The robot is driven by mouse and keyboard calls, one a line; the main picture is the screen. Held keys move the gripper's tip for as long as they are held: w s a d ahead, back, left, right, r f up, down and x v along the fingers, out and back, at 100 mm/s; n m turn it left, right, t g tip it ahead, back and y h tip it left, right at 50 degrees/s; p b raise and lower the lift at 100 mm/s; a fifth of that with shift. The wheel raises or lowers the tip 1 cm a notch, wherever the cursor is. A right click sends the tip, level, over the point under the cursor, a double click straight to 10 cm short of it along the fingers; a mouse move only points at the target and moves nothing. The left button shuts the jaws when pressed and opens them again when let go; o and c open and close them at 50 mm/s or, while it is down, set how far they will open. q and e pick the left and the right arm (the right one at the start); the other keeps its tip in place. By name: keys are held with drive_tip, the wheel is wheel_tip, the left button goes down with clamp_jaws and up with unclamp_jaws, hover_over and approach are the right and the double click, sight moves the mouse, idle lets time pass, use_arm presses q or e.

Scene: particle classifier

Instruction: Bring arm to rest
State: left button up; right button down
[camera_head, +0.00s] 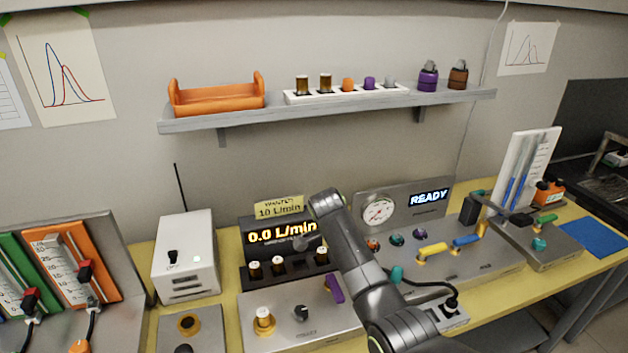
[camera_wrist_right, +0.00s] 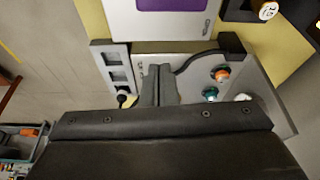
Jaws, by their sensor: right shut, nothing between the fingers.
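My right arm comes into the head view from the lower right and rises over the bench, with its bent joint in front of the flow display (camera_head: 282,234). Its gripper is mostly hidden behind the arm there. In the right wrist view my right gripper (camera_wrist_right: 158,72) shows with its two fingers together and nothing between them. It hangs over the bench beside a grey socket strip (camera_wrist_right: 118,68). My left arm and left gripper are in neither view.
A metal panel with a dial gauge (camera_head: 378,210) and a READY screen stands behind the arm. Colored valves (camera_head: 432,250) sit right of it. A white box (camera_head: 185,255) stands left. A shelf (camera_head: 200,122) with an orange tray (camera_head: 216,97) hangs above.

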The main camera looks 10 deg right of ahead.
drive_tip(key=s+d+f+n+t+y, duration=0.1)
drive_tip(key=s+d+f+n, duration=0.35)
drive_tip(key=s+f, duration=0.4)
drive_tip(key=s+d+f+n+y, duration=0.1)
drive_tip(key=s+d+f+n, duration=0.35)
drive_tip(key=s, duration=0.75)
drive_tip(key=s+d+r+n+t, duration=0.1)
drive_tip(key=s+d+r+n, duration=0.2)
drive_tip(key=s, duration=0.8)
drive_tip(key=s+d+r+n+t, duration=0.1)
drive_tip(key=s+d+r+n, duration=0.15)
drive_tip(key=s, duration=0.85)
wheel_tip(320, 180, down, 27)
drive_tip(key=d+g+b, duration=0.1)
drive_tip(key=g+b, duration=0.1)
drive_tip(key=s+a+f+b, duration=0.1)
drive_tip(key=s+f, duration=1.3)
drive_tip(key=f, duration=0.2)
drive_tip(key=shift+s+f+g+y, duration=0.3)
drive_tip(key=shift+s+g, duration=0.05)
drive_tip(key=shift+g, duration=0.05)
